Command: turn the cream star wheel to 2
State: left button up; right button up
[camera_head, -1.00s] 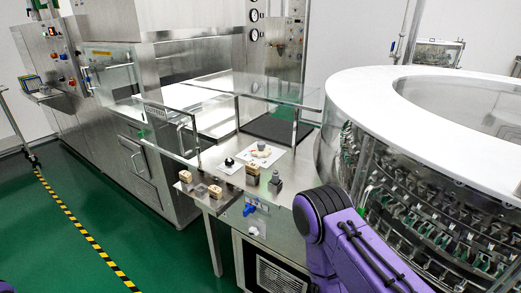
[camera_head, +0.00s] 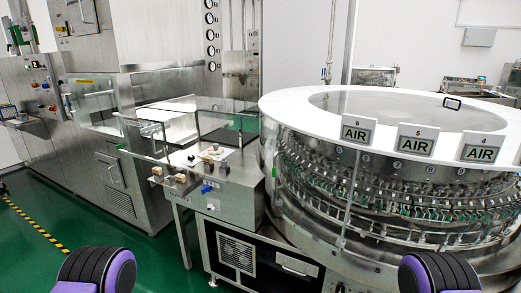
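The cream star wheel (camera_head: 214,152) looks small and pale on a white plate on the steel counter, left of the big round washer. Its number marks are too small to read, so its setting cannot be told. A dark knob (camera_head: 190,159) is on a white plate just left of it. Neither gripper is in view. Only purple and black parts of my arms show at the bottom left and bottom right edges, far from the wheel.
The round washer (camera_head: 300,101) with a white rim and AIR signs (camera_head: 415,140) fills the right. A blue knob (camera_head: 206,189) and wooden-coloured blocks (camera_head: 156,172) are at the counter front. A glass guard stands behind. Green floor (camera_head: 130,238) is clear at left front.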

aim_at(216, 150)
jog(key=u, duration=0.6)
jog(key=i, duration=0.4)
jog(key=u, duration=0.8)
jog(key=i, duration=0.8)
jog(key=z, duration=0.05)
